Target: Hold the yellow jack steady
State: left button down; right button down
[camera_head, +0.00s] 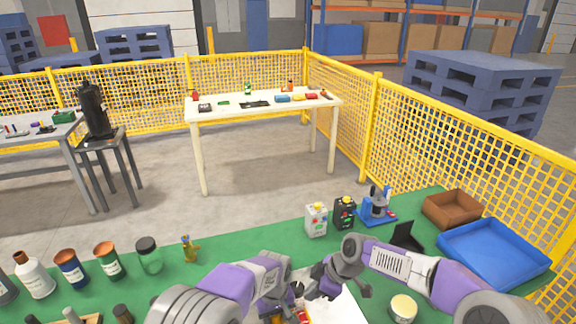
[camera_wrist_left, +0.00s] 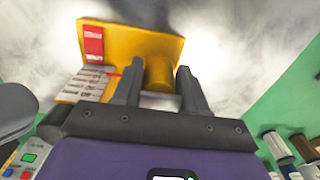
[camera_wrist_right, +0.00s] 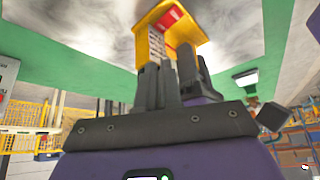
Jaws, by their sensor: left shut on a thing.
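The yellow jack (camera_wrist_left: 135,45) has a red label and a pale printed plate, and it shows large in the left wrist view. My left gripper (camera_wrist_left: 160,92) is shut on its round yellow part, one dark finger on each side. In the right wrist view the jack (camera_wrist_right: 168,28) stands just beyond the fingertips of my right gripper (camera_wrist_right: 172,75). Those fingers look close together, and whether they touch the jack is unclear. In the head view my arms hide most of the jack; a bit of yellow and red (camera_head: 303,314) shows at the bottom edge.
A round tin (camera_head: 403,307) sits close to my right arm. Yellow mesh fencing stands behind.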

pick_arm(q)
jog(key=shift+s+f, duration=0.1)
jog(key=shift+f, duration=0.1)
pick_arm(e)
jog(key=shift+s, duration=0.35)
notch_tip(320, 180, up, 6)
jog(key=shift+d, duration=0.2)
dwell(0.5)
pick_arm(q)
jog(key=c, duration=0.6)
grip_release()
jog(key=shift+c, duration=0.2)
jog(key=shift+o, duration=0.5)
jog(key=shift+r, duration=0.1)
pick_arm(e)
jog(key=shift+w, duration=0.1)
pick_arm(q)
jog(key=shift+r, duration=0.1)
